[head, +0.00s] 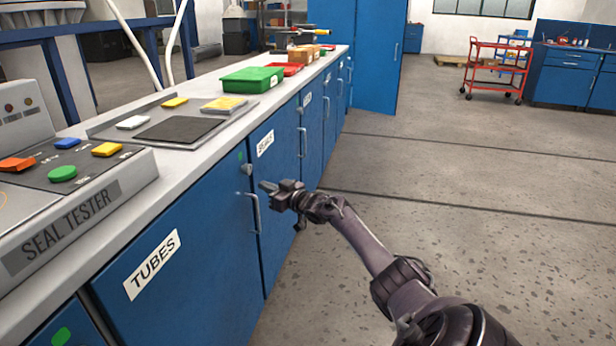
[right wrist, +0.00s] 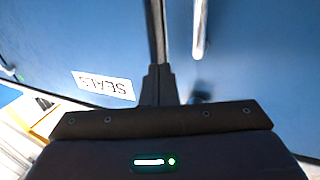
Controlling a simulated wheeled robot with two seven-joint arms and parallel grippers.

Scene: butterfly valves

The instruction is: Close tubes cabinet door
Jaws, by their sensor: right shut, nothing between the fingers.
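The blue tubes cabinet door (head: 205,265), with a white TUBES label, is in the front of the long bench in the head view. It looks flush or nearly flush with the cabinet front; I cannot tell whether a small gap is left. Its upright metal handle (head: 256,214) is near its right edge and also shows in the right wrist view (right wrist: 198,28). My right gripper (head: 265,187) is shut and empty, close to the upper part of that edge, by the handle. Its fingers (right wrist: 158,82) point along the seam between the doors; contact is unclear. My left gripper is out of view.
The blue SEALS door (head: 276,190) is just beyond, also seen in the right wrist view (right wrist: 60,45). The seal tester (head: 75,190) and a green bin (head: 252,80) stand on the benchtop. A tall blue door (head: 378,60) stands farther back.

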